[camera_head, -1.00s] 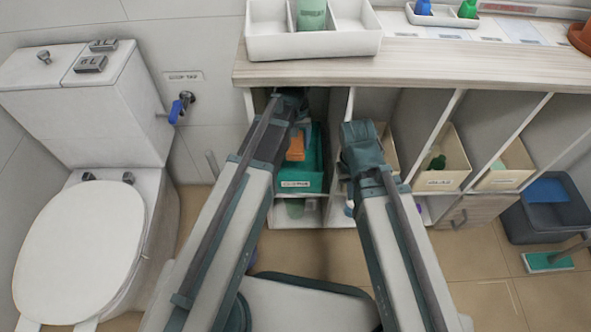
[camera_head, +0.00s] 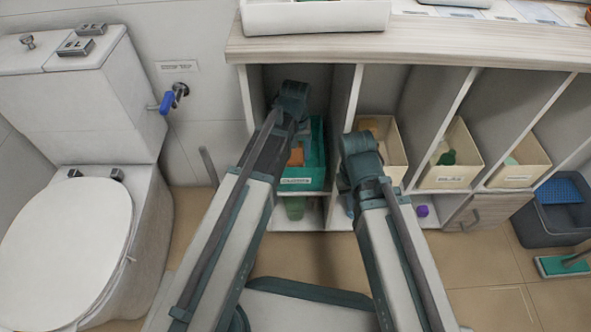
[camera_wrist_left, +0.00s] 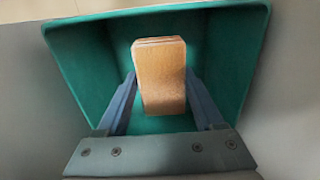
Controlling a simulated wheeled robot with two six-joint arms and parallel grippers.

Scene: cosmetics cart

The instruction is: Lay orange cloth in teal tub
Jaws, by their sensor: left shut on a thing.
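The orange cloth (camera_wrist_left: 160,75) is a folded block between the two fingers of my left gripper (camera_wrist_left: 160,79), which is shut on it. In the left wrist view it lies within the outline of the teal tub (camera_wrist_left: 242,50); I cannot tell whether it touches the bottom. In the head view the teal tub (camera_head: 305,184) stands in the left cubby, and part of the orange cloth (camera_head: 296,157) shows beside my left arm, which hides the fingers. My right gripper (camera_head: 360,165) is in front of the neighbouring cubby; its fingers are not clearly visible.
Cubby dividers (camera_head: 345,115) rise close on both sides of the tub, under the wooden counter (camera_head: 420,42). Cream bins (camera_head: 452,160) stand in the cubbies to the right. A toilet (camera_head: 75,240) is at left, and a dark bucket (camera_head: 550,222) at right.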

